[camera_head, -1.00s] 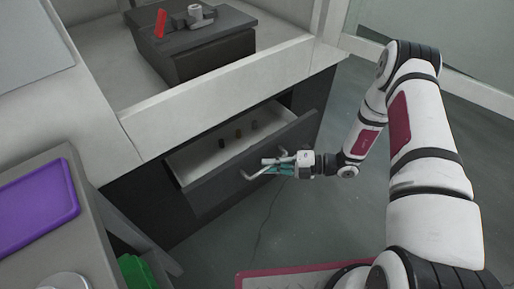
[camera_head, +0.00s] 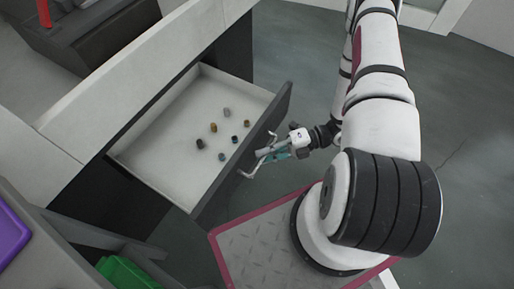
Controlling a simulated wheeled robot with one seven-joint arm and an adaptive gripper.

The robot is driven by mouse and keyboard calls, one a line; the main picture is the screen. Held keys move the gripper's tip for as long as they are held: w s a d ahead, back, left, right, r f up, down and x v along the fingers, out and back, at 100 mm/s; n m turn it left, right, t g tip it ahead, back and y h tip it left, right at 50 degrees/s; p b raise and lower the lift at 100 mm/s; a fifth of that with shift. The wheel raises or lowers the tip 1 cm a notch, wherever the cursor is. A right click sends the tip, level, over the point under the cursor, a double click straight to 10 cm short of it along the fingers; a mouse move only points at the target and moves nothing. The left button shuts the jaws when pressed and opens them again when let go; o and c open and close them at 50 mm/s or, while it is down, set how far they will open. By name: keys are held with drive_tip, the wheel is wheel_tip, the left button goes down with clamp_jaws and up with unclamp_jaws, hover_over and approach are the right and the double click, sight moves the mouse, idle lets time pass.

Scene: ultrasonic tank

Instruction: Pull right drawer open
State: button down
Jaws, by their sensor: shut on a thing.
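The right drawer (camera_head: 172,170) is pulled well out of the bench (camera_head: 120,85). Its pale inside shows several small cylinders in grey, brown, black and blue. Its dark front panel (camera_head: 238,150) faces my arm. The silver bar handle (camera_head: 246,174) is on the outside of that panel. My gripper (camera_head: 270,156) is shut on the handle. The exact finger contact is small in the view.
A purple tray (camera_head: 8,235) lies on a grey surface at the lower left, with a green container (camera_head: 125,272) below it. A red object (camera_head: 44,14) stands on a dark block at the upper left. Grey floor (camera_head: 450,110) is clear at the right.

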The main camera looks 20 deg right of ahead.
drive_tip(key=shift+d, duration=0.15)
drive_tip(key=c, duration=1.6)
unclamp_jaws()
drive_tip(key=shift+c, duration=0.2)
drive_tip(key=v, duration=1.2)
drive_tip(key=shift+s, duration=0.15)
